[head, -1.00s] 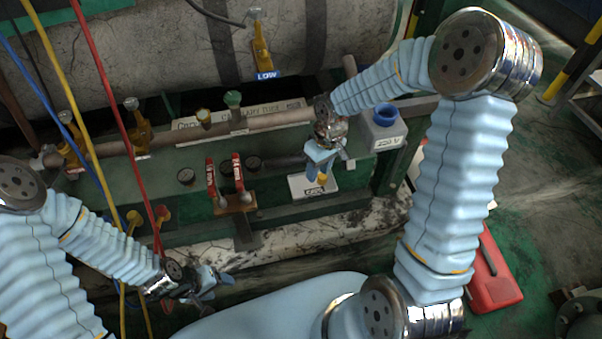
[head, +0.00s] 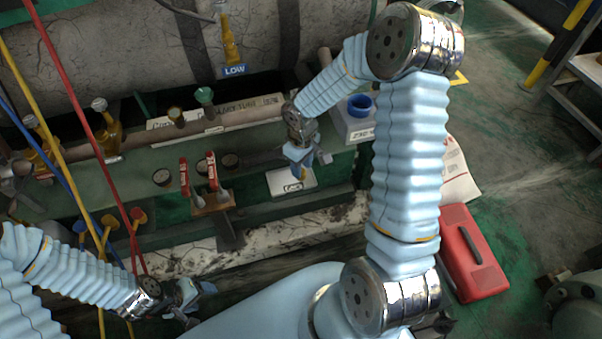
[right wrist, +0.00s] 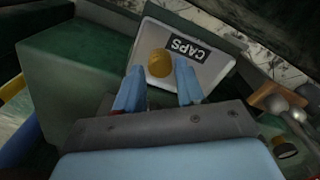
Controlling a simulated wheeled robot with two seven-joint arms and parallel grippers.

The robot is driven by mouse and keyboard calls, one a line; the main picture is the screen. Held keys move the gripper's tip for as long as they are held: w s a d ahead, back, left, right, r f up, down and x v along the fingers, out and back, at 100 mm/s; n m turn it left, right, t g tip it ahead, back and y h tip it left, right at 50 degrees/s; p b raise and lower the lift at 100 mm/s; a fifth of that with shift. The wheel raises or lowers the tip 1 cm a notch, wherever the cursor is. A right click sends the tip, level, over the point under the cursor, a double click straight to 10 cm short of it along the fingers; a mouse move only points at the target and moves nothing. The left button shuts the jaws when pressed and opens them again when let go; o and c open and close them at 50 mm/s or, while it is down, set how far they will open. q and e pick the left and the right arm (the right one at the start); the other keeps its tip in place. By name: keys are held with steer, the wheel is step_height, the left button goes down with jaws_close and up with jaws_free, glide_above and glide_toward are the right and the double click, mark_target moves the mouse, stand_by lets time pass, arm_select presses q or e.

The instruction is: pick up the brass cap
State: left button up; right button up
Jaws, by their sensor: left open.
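The brass cap (right wrist: 159,64) lies on a pale tray (right wrist: 205,72) marked CAPS in the right wrist view. My right gripper (head: 306,166) hangs over this tray in the head view, pointing down. My left gripper (head: 189,299) is open and empty at the lower left of the head view.
Coloured hoses (head: 80,96) hang at the left. A red case (head: 472,254) lies on the floor.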

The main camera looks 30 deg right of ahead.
step_height(320, 180, down, 3)
steer(key=shift+r, duration=0.1)
steer(key=c, duration=0.7)
